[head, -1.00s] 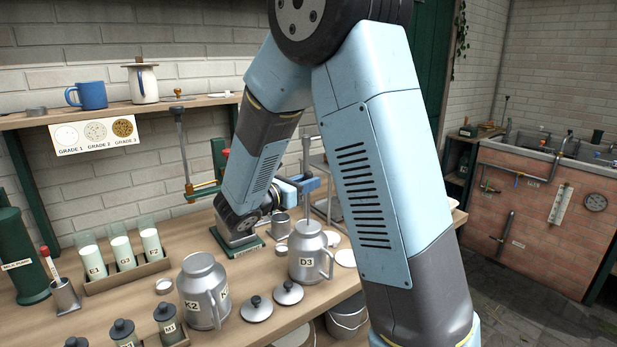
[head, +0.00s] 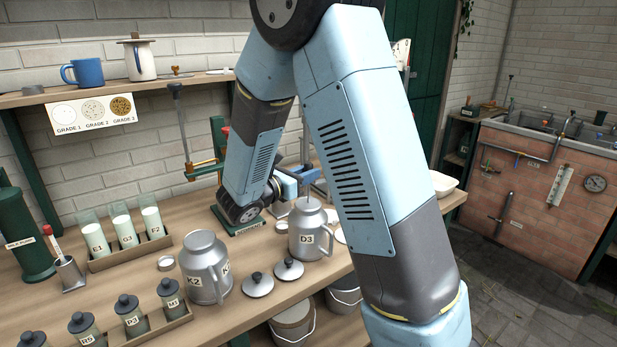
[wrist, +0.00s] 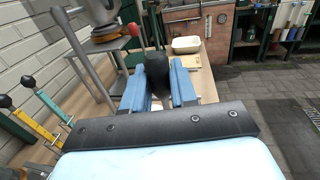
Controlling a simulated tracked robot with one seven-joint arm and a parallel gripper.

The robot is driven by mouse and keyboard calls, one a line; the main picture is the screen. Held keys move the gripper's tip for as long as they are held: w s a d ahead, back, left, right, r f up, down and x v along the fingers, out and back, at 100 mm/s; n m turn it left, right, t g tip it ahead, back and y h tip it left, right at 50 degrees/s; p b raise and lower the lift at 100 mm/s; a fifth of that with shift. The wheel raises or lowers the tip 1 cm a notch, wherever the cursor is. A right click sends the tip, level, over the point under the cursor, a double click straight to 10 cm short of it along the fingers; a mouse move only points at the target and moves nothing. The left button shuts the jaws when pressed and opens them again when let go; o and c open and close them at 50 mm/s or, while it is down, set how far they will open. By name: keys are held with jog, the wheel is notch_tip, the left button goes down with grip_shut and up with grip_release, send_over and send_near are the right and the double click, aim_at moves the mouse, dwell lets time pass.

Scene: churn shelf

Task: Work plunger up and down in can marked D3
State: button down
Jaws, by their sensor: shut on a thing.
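The can marked D3 (head: 301,246) stands upright on the bench, a grey metal can with a side handle. A thin plunger rod rises from its open top, partly hidden by my gripper (head: 300,179), whose blue fingers are above the can. In the wrist view my gripper (wrist: 158,88) has its two blue fingers closed on the dark rounded plunger handle (wrist: 156,70). The plunger's lower end is hidden inside the can.
Can K2 (head: 203,270) stands to the left of D3. Two lids (head: 257,285) lie between them. Small dark-lidded jars and a rack of milk glasses (head: 130,259) are at left.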

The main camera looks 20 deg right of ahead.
jog(key=shift+r, duration=3)
jog(key=shift+f, duration=3.55)
jog(key=shift+r, duration=3.55)
jog(key=shift+f, duration=0.1)
jog(key=shift+f, duration=3.45)
jog(key=shift+r, duration=0.1)
